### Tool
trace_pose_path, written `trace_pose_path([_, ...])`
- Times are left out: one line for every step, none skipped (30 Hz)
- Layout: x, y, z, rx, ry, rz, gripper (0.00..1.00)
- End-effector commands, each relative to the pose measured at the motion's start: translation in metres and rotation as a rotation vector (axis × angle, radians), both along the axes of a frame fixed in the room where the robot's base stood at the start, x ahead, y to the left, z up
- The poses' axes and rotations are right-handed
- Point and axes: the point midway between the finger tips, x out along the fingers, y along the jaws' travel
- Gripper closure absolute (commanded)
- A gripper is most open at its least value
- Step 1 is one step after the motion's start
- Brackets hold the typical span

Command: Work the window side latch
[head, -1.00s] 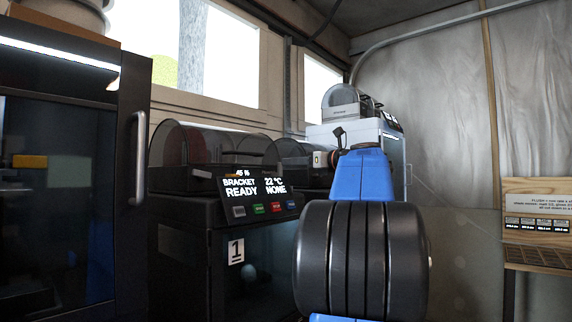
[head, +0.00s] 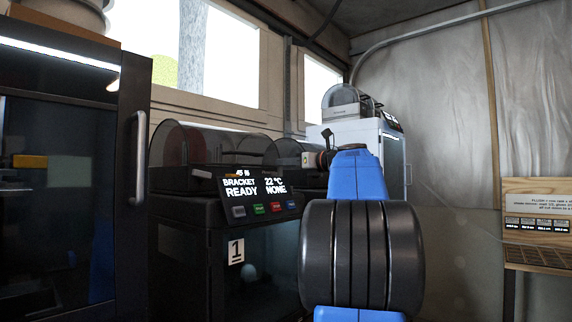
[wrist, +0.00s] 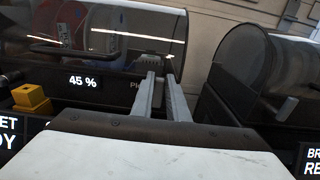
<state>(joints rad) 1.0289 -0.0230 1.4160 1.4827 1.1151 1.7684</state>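My gripper (wrist: 161,72) shows in the wrist view as two grey fingers with a narrow gap between them and nothing seen held. Its tips are in front of the lower right part of a clear smoked cover (wrist: 110,22) with spools inside. I cannot tell whether they touch it. A pale slotted piece (wrist: 150,60) shows close behind the tips. I cannot clearly make out a latch. In the head view my wrist end (head: 318,158) is in front of the printers below the window (head: 232,50), and its fingers are too small to read.
Printer 1 (head: 235,252) stands in the middle with its display (head: 252,187) reading BRACKET READY. A second smoked cover (wrist: 262,70) is to the right in the wrist view, past a gap. A yellow block (wrist: 30,97) is at the left. A dark cabinet with a handle (head: 138,155) stands far left.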

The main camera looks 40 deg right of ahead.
Motion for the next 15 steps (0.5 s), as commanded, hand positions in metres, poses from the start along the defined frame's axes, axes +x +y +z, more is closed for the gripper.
trace_pose_path([-0.0001, 0.0001, -0.0001, -0.002, 0.000, 0.000, 1.00])
trace_pose_path([-0.0001, 0.0002, -0.0001, -0.004, 0.000, 0.000, 1.00])
trace_pose_path([-0.0001, 0.0004, -0.0001, -0.008, -0.001, 0.000, 1.00])
trace_pose_path([-0.0002, 0.0007, -0.0001, -0.013, -0.001, 0.000, 1.00])
trace_pose_path([-0.0002, 0.0010, -0.0001, -0.020, -0.002, 0.000, 1.00])
trace_pose_path([-0.0002, 0.0015, -0.0001, -0.031, -0.002, 0.000, 1.00])
trace_pose_path([-0.0003, 0.0020, -0.0002, -0.040, -0.003, 0.000, 1.00])
trace_pose_path([-0.0003, 0.0026, -0.0002, -0.052, -0.004, 0.000, 1.00])
trace_pose_path([-0.0003, 0.0034, -0.0003, -0.070, -0.005, 0.000, 1.00])
trace_pose_path([-0.0003, 0.0042, -0.0004, -0.086, -0.007, 0.000, 1.00])
trace_pose_path([-0.0004, 0.0050, -0.0006, -0.103, -0.008, 0.000, 1.00])
trace_pose_path([-0.0005, 0.0062, -0.0008, -0.129, -0.010, 0.000, 1.00])
trace_pose_path([-0.0006, 0.0071, -0.0010, -0.150, -0.012, 0.000, 1.00])
trace_pose_path([-0.0006, 0.0082, -0.0012, -0.172, -0.012, 0.000, 1.00])
trace_pose_path([-0.0009, 0.0097, -0.0015, -0.203, -0.015, 0.000, 1.00])
